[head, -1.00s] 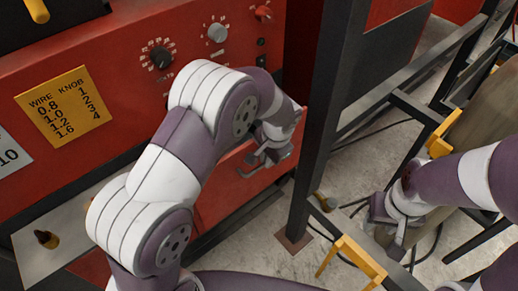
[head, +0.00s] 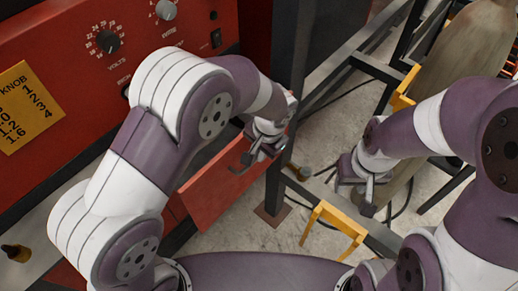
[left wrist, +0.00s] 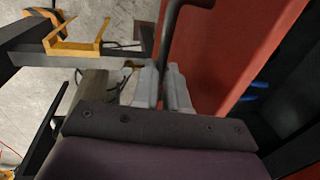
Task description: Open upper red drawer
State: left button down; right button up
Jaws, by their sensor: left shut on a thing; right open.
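The upper red drawer (head: 222,188) stands out from the red cabinet, its front tilted in the head view. Its dark handle (head: 240,168) is at the front's upper right. My left gripper (head: 262,152) is shut on the handle. In the left wrist view, the handle (left wrist: 168,38) runs between the two grey fingers of my left gripper (left wrist: 165,85), and the red front (left wrist: 212,50) is beside them. A dark opening with blue items shows behind the front. My right gripper (head: 362,190) is open and empty, away from the drawer. My left arm hides part of the drawer.
The red cabinet (head: 60,50) carries knobs and a yellow label (head: 28,105). A dark upright post (head: 285,110) stands close to the right of my left gripper. A metal frame with yellow brackets (head: 335,228) is at the right. Bare floor (head: 240,230) shows below the drawer.

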pick_arm(q)
jog(key=c, duration=1.2)
grip_release()
jog(key=shift+o, duration=0.2)
notch_tip(320, 180, up, 12)
jog(key=s+d+p, duration=0.1)
jog(key=d, duration=0.1)
jog(key=shift+s+r+p, duration=0.2)
jog(key=shift+r+p, duration=0.05)
jog(key=shift+p, duration=0.15)
